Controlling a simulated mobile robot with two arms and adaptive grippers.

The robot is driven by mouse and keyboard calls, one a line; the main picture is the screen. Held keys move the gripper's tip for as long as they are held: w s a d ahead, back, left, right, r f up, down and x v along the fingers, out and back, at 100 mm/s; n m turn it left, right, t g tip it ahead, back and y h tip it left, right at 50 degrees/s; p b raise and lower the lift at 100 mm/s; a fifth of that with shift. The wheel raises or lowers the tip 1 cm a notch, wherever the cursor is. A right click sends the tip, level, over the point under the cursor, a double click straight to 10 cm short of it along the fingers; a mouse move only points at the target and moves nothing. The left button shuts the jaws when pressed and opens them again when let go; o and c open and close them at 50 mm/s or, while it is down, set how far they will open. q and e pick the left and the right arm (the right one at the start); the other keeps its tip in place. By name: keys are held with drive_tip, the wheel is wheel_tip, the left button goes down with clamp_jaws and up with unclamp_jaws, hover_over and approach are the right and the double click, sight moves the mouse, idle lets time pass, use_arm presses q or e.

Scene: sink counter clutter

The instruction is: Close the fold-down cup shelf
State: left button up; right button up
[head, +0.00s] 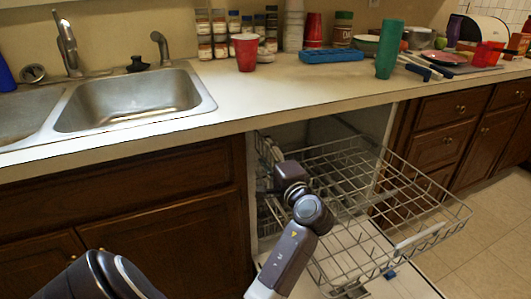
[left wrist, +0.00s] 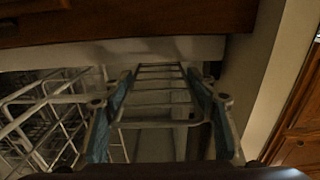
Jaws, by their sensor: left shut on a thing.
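The fold-down cup shelf (left wrist: 162,97) is a narrow wire frame with several cross bars, seen in the left wrist view inside the dishwasher. My left gripper (left wrist: 160,78) has its two blue-padded fingers on either side of this frame and is shut on it. In the head view my left gripper (head: 266,184) is inside the dishwasher opening, near its left side, partly hidden by my own wrist. The shelf's exact tilt is hard to tell there. My right gripper is not in view.
The pulled-out wire dish rack (head: 400,205) extends right of my arm, above the lowered dishwasher door (head: 400,285). The countertop (head: 290,95) overhangs the opening. A red cup (head: 245,52) and a green tumbler (head: 389,50) stand on it. Floor is free at the right.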

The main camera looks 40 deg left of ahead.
use_arm(q)
drive_tip(key=o, duration=1.7)
drive_tip(key=v, duration=0.7)
drive_tip(key=shift+d, duration=0.2)
drive_tip(key=shift+s, duration=0.15)
